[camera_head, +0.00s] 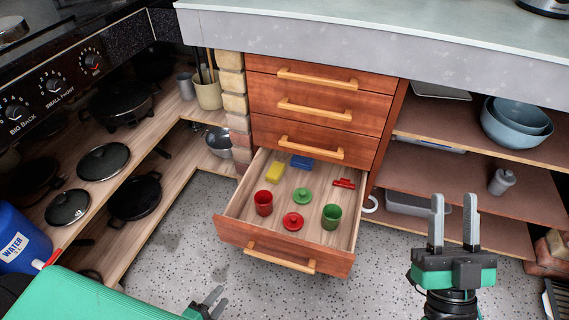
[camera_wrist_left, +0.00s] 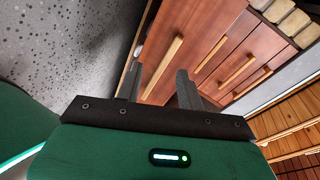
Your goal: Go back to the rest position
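My right gripper (camera_head: 454,205) stands upright at the lower right of the head view. Its two grey fingers are apart, with nothing between them. My left gripper (camera_head: 219,299) shows only in part at the bottom edge, below the open drawer (camera_head: 230,231). In the left wrist view my left gripper (camera_wrist_left: 157,80) has its fingers apart and empty, pointing toward the wooden drawer fronts (camera_wrist_left: 196,45). Neither gripper touches the drawer in the head view.
The bottom drawer holds a red cup (camera_head: 263,203), a green cup (camera_head: 331,217), two lids and small coloured items. Shelves with pans (camera_head: 134,197) stand left, a blue water container (camera_head: 20,240) lower left. Open shelves with bowls (camera_head: 516,123) are right. Speckled floor lies around the drawer.

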